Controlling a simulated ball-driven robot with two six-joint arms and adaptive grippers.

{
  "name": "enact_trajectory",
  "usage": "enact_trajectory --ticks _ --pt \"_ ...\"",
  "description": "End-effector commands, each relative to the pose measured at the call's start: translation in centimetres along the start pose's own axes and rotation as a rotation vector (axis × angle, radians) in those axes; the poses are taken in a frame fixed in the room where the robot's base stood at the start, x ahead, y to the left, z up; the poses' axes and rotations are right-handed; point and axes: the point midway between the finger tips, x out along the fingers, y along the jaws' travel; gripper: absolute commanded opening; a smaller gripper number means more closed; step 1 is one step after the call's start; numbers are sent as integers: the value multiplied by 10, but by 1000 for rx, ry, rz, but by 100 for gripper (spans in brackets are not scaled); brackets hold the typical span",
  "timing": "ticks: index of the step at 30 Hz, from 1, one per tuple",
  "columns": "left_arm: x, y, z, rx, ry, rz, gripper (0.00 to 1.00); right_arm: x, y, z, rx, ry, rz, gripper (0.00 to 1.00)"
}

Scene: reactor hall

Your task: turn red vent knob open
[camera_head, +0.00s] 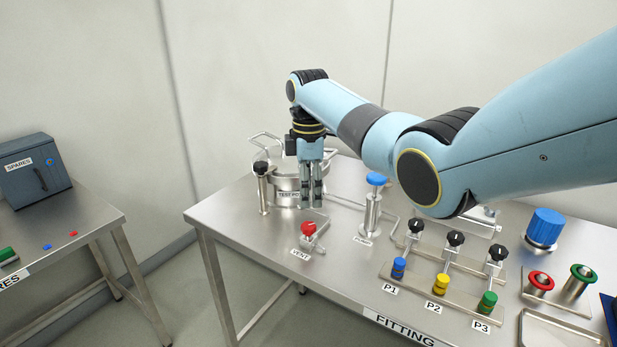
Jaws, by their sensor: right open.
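The red vent knob (309,228) sits on a small metal fitting near the left part of the fitting table, with a VENT label (299,255) in front of it. My right gripper (311,204) points straight down, open and empty, in front of the test pot (285,184). Its fingertips appear just above and behind the knob, apart from it. The right arm reaches in from the right across the table. My left gripper is not in view.
A black-knobbed post (262,188) stands left of the pot. A blue-topped pump (374,204) stands right of the knob. Black-knobbed valves P1, P2 and P3 (440,285) line the front. A separate spares table (50,228) stands at left, with floor between.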

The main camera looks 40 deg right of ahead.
Motion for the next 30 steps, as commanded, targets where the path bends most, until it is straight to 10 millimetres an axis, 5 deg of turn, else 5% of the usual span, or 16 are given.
enact_trajectory --ticks 6,12,25,30 --pt "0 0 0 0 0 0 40 -28 0 0 0 0 0 57" --pt "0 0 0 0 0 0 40 -32 0 0 0 0 -1 57" --pt "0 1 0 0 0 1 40 -31 -1 0 2 0 0 57" --pt "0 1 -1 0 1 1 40 0 -28 5 83 -14 30 57"
